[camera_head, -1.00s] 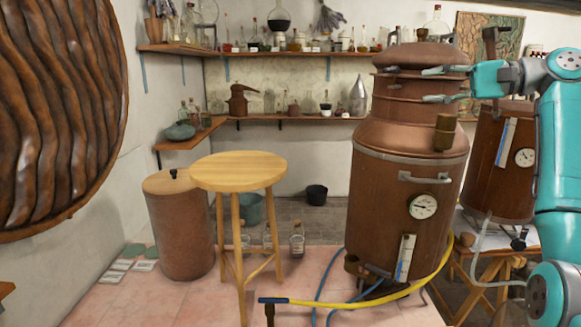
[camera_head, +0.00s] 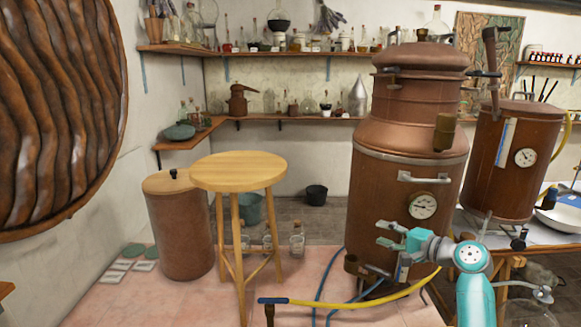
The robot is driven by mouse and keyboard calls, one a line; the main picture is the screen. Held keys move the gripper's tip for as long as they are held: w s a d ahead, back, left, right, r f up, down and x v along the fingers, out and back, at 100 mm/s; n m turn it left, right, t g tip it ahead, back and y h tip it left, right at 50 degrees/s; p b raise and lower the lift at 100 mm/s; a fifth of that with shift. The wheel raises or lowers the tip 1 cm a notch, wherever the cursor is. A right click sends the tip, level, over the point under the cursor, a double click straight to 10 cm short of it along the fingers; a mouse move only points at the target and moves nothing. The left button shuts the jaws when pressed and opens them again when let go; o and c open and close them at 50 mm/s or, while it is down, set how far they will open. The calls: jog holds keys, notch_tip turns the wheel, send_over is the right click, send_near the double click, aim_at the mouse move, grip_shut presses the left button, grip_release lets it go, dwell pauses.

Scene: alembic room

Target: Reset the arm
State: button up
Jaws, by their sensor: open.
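My gripper (camera_head: 384,235) is in front of the lower body of the large copper still (camera_head: 385,190). Its fingers point left and are spread apart, with nothing between them. My turquoise arm comes in from the lower right, bent low. The gripper hides part of the still's lower front, beside the round dial (camera_head: 422,206). I cannot tell whether the gripper touches the still.
A round wooden stool (camera_head: 238,171) stands left of the still, by a lidded copper drum (camera_head: 181,235). A yellow hose (camera_head: 385,298) crosses the pink tiled floor below the gripper. A second copper vessel (camera_head: 500,180) stands on a table at right.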

jog(key=s+a+f+h, duration=0.1)
jog(key=s+f, duration=0.3)
jog(key=f, duration=0.3)
jog(key=s+a+f+m+t+h, duration=0.1)
jog(key=s+f+h, duration=0.15)
jog(key=f, duration=0.45)
jog(key=s+a+f+h, duration=0.1)
jog(key=s+a+f, duration=0.1)
jog(key=s+f, duration=0.35)
jog(key=s+a+f+n+h, duration=0.2)
jog(key=s+f+h, duration=0.1)
jog(key=s+f, duration=1.3)
jog(key=s+r+n+h, duration=0.3)
jog(key=s, duration=2)
jog(key=s+a+r+n+t, duration=0.1)
jog(key=s+r+n, duration=0.5)
jog(key=s+r, duration=0.8)
jog(key=shift+s+a, duration=0.5)
jog(key=shift+s, duration=0.5)
jog(key=shift+y, duration=0.25)
